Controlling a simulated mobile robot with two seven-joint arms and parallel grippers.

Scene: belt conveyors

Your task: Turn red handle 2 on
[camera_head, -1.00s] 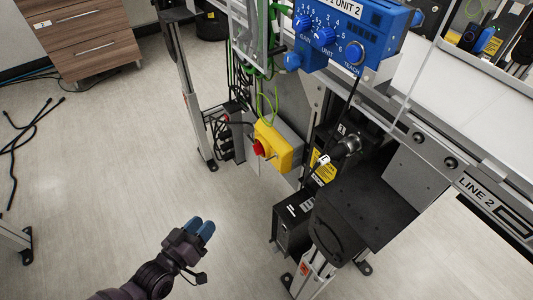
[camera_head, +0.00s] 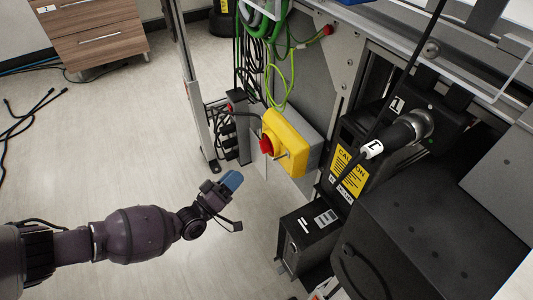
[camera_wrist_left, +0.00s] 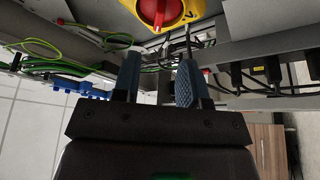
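A red handle (camera_head: 267,144) sits on the front of a yellow switch box (camera_head: 288,140), which is mounted on a grey housing at the side of the conveyor frame. No number is readable on it. In the left wrist view, the red handle (camera_wrist_left: 158,10) shows at the top edge, partly cut off, on its yellow plate (camera_wrist_left: 195,10). My left gripper (camera_head: 231,182) is below and left of the handle, apart from it. In the left wrist view, its two blue fingers (camera_wrist_left: 159,75) are spread with nothing between them. My right gripper is not in view.
A black connector unit with a thick cable plug (camera_head: 405,130) is right of the yellow box. A small black box (camera_head: 305,235) stands below. Green cables (camera_head: 275,75) hang above. A wooden drawer cabinet (camera_head: 98,40) is at the back left. Open floor lies left of the frame.

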